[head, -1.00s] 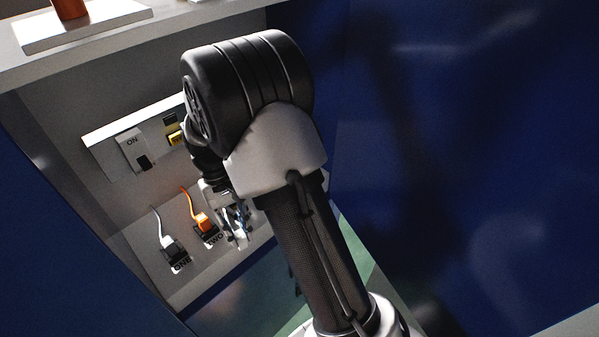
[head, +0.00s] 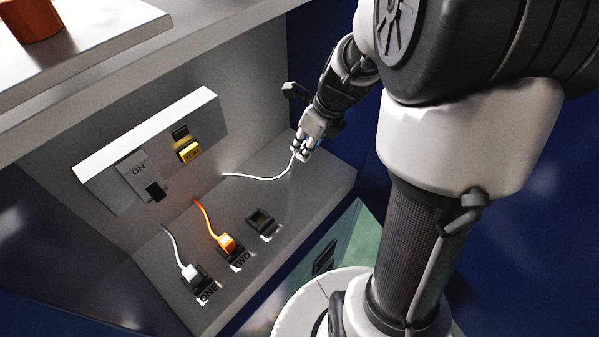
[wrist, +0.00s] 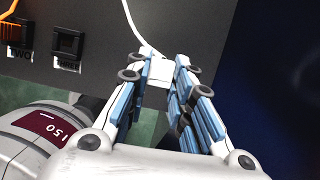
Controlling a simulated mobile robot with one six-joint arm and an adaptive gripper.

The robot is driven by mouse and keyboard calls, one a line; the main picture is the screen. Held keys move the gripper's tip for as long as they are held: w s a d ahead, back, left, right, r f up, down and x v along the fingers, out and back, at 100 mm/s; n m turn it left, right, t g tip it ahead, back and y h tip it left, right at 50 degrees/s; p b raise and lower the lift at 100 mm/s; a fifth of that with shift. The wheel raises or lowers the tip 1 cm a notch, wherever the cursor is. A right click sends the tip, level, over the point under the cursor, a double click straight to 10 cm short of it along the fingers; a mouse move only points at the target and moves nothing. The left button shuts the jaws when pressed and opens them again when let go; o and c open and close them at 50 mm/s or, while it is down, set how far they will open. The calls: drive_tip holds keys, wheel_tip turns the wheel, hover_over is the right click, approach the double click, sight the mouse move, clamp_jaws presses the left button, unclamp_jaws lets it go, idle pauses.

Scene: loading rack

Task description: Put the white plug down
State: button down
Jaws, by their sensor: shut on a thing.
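My gripper (head: 299,150) is over the right end of the grey shelf. In the wrist view my gripper (wrist: 162,75) is shut on a white plug (wrist: 160,74), with a white cord running from it. The cord (head: 258,178) runs left to the back wall in the head view. I cannot tell whether the plug touches the shelf. The black socket labelled THREE (head: 262,222) is empty; it also shows in the wrist view (wrist: 68,42). Another white plug (head: 190,272) sits in socket ONE, and an orange plug (head: 227,243) sits in socket TWO.
A panel (head: 150,150) on the back wall carries an ON switch (head: 140,175) and a yellow part (head: 189,151). An upper shelf (head: 100,95) overhangs it. The grey shelf (head: 300,195) is bare right of socket THREE. A blue wall stands at the right.

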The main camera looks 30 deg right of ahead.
drive_tip(key=shift+d+f, duration=0.1)
drive_tip(key=shift+f, duration=0.2)
wheel_tip(320, 180, down, 10)
drive_tip(key=b, duration=0.5)
drive_tip(key=shift+r, duration=0.3)
drive_tip(key=c, duration=1.4)
unclamp_jaws()
